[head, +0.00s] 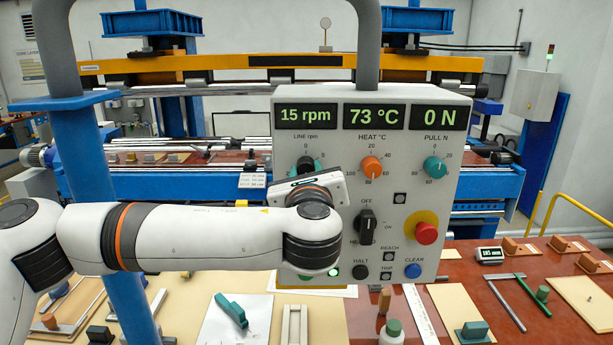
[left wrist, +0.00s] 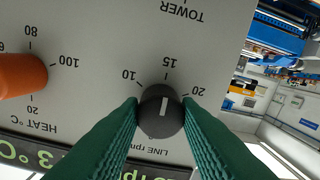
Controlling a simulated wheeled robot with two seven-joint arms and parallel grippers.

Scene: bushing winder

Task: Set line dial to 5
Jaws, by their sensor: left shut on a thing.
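The line dial (head: 305,164) is a dark round knob under the "15 rpm" display (head: 306,116) on the grey control panel (head: 455,190). In the left wrist view, which shows the panel upside down, the line dial (left wrist: 160,117) has a white mark pointing at 15, between the labels 10 and 20. My left gripper (left wrist: 160,106) is shut on the dial, with one green ribbed finger on each side of it. In the head view my left wrist hides the dial's lower part and most of its scale. My right gripper is in neither view.
The orange heat dial (head: 372,167) and teal pull dial (head: 434,167) sit to the right. Below are a black selector (head: 366,227), a red emergency button (head: 426,233), a black halt button (head: 360,272) and a blue clear button (head: 412,271). A table with loose parts lies below.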

